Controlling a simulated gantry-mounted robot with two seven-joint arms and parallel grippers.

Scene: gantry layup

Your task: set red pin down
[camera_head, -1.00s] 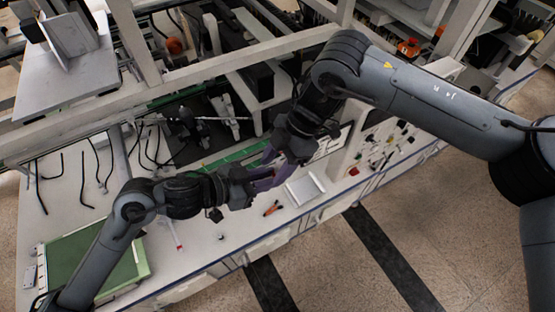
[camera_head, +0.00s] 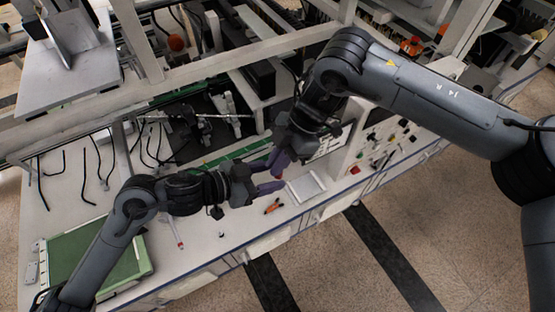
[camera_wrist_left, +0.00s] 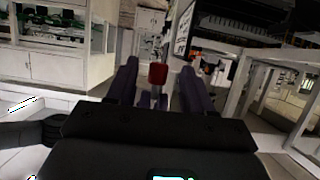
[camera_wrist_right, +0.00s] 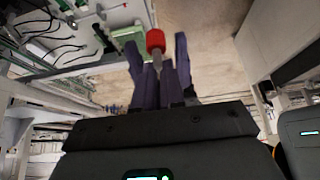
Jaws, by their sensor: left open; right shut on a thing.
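The red pin shows as a red head (camera_wrist_right: 155,40) with a grey shank below it, at my right gripper (camera_wrist_right: 159,65) in the right wrist view. My right gripper (camera_head: 279,162) is shut on the pin, above the bench in the head view. My left gripper (camera_head: 273,187) is open, just below and left of the right one. In the left wrist view the red pin (camera_wrist_left: 158,74) shows between the fingers of the open left gripper (camera_wrist_left: 158,80). I cannot tell whether they touch it. The pin's lower end is hidden.
A shallow white tray (camera_head: 304,187) lies on the bench right of the grippers. An orange-handled tool (camera_head: 272,206) lies in front of it. A green board (camera_head: 75,255) lies at the bench's left end. Frame beams and dark equipment stand behind.

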